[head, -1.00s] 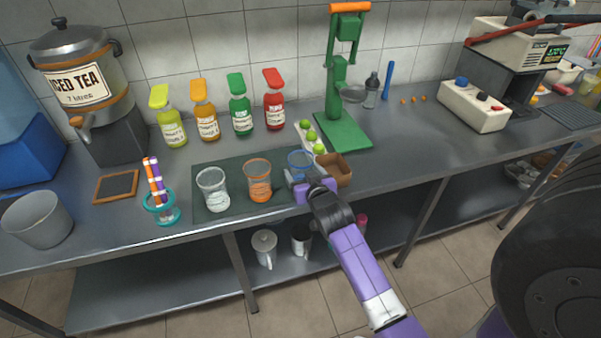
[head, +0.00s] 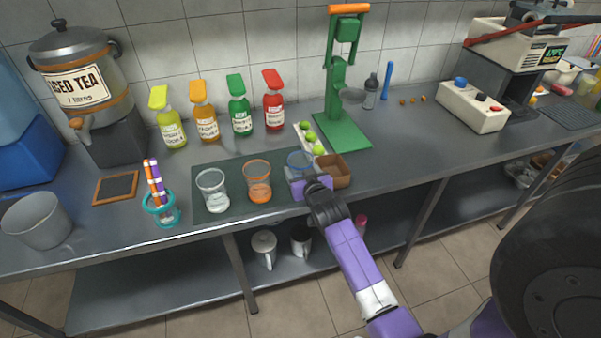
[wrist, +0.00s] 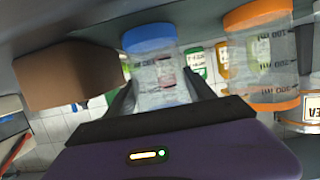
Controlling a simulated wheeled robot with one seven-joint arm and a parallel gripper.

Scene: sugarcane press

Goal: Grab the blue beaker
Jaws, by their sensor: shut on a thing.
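The blue beaker (head: 300,160), clear with a blue rim, stands on the dark mat at the right end of the row of beakers. My gripper (head: 298,178) reaches it from the front edge of the counter and is shut on it. In the wrist view the blue beaker (wrist: 160,72) is between my two fingers (wrist: 163,95), one on each side; the picture there is upside down. In the head view my gripper hides the beaker's lower part. The orange-rimmed beaker (head: 258,182) stands just to the left, apart from my gripper.
A clear white-rimmed beaker (head: 213,191) stands further left on the mat (head: 232,172). A brown box (head: 336,170) is close on the right of my gripper. Green limes (head: 310,137) on a tray lie behind, near the green press (head: 340,100). Coloured bottles stand at the back.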

